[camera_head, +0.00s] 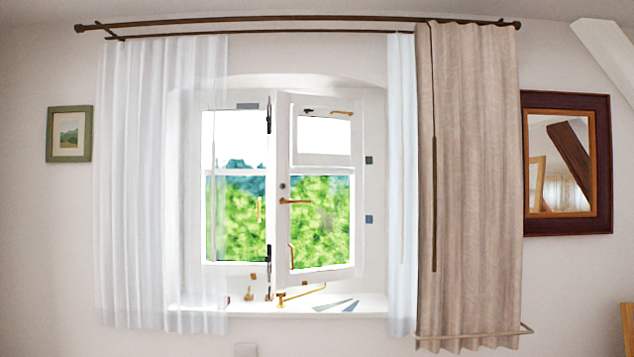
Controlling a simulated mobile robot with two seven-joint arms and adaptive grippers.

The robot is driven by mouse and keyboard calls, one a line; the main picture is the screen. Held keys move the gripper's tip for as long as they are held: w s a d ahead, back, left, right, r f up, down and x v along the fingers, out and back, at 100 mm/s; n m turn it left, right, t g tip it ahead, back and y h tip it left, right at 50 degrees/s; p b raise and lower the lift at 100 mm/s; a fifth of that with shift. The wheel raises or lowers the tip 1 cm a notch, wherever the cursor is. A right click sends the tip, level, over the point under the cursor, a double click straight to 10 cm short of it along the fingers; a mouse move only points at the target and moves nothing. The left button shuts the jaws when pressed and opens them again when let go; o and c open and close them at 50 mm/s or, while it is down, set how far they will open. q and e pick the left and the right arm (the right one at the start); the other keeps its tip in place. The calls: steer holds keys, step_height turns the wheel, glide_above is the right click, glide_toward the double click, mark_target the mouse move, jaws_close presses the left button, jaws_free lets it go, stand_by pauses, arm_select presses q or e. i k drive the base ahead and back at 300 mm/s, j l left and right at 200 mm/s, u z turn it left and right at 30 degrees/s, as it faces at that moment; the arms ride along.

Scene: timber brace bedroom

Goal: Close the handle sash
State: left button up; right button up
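The handle sash (288,240) is the right white casement of the window in the middle of the view. It carries a brass lever handle (294,201) on its left stile, and a lower brass pull (292,256). The sash stands open at an angle, its left edge apart from the other sash. A small upper pane (324,135) with its own brass handle sits in its top part. The left sash (236,266) has a brass pull (259,210) and dark hinges (268,118) at its right side. Neither of my grippers is in view.
The sill (370,305) holds a brass stay (300,293), a small brass piece (249,295) and flat slivers (337,305). A sheer curtain (150,200) hangs left, another sheer (402,180) and a beige curtain (470,190) right. A mirror (520,165) hangs at far right.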

mark_target(287, 275)
steer(key=i+j+z, duration=0.4)
steer(key=i, duration=0.3)
steer(key=i+j+z, duration=0.35)
steer(key=i+j, duration=0.25)
